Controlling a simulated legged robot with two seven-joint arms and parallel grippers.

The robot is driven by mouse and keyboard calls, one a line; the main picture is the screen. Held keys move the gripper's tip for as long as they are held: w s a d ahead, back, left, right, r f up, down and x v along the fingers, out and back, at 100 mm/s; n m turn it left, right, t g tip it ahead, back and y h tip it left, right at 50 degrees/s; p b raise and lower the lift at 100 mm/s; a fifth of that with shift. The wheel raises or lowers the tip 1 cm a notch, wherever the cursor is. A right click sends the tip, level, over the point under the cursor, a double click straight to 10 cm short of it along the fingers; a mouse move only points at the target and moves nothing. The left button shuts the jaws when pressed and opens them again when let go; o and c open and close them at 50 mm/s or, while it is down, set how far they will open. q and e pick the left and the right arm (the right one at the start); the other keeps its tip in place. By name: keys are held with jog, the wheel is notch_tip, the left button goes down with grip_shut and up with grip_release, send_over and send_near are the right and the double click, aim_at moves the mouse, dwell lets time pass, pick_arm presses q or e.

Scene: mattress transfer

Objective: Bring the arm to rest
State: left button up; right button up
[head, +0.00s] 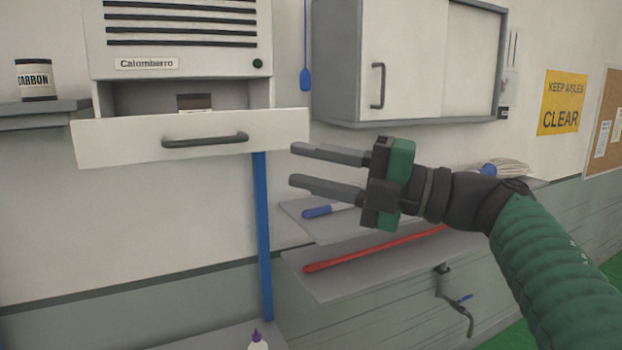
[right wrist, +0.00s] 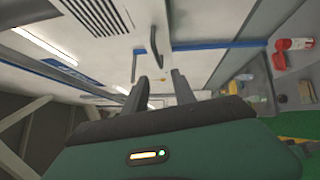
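My right arm (head: 550,255) comes in from the right in a green sleeve. My right gripper (head: 328,168) is open and empty, with its two fingers apart and pointing left. It is in front of the shelves, to the right of the drawer (head: 110,143) and apart from its handle (head: 205,140). The gripper fingers also show in the right wrist view (right wrist: 160,86), with nothing between them. My left gripper does not show in the head view.
A vented unit (head: 185,40) holds the pulled-out drawer. A carbon jar (head: 36,80) stands on a shelf at left. A closed wall cabinet (head: 410,60) hangs above the gripper. Shelves below hold a red bar (head: 375,248) and a blue-handled tool (head: 318,212). A purple-capped bottle (head: 258,342) stands at bottom.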

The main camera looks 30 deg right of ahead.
jog(key=shift+a, duration=0.15)
jog(key=w+d+f+m+t+h+b, duration=0.4)
jog(key=w+f+m+h, duration=0.4)
jog(key=w+f+m, duration=0.5)
notch_tip(320, 180, down, 23)
jog(key=w+m+g+h, duration=0.1)
jog(key=m+g+h, duration=0.35)
jog(key=m, duration=0.45)
jog(key=s+a+f+m+g, duration=0.1)
jog(key=s+a+f+g, duration=0.15)
jog(key=f, duration=0.45)
jog(key=s+a+f+m+g+b, duration=0.1)
jog(key=s+f+g, duration=0.1)
jog(key=s+f, duration=0.3)
jog(key=s+a+f+m+g, duration=0.1)
jog(key=s+f+m+g, duration=0.15)
jog(key=f, duration=0.55)
jog(key=s+a+f+g, duration=0.2)
jog(key=s+a+f, duration=0.1)
jog(key=s+f, duration=0.2)
jog(key=s+a+f+g+b, duration=0.1)
jog(key=s+a+f+g, duration=0.1)
jog(key=s, duration=0.6)
notch_tip(320, 180, down, 3)
jog(key=shift+s+a+r+m+g, duration=0.1)
jog(key=shift+s+a+m+g, duration=0.25)
jog(key=shift+a+g, duration=0.1)
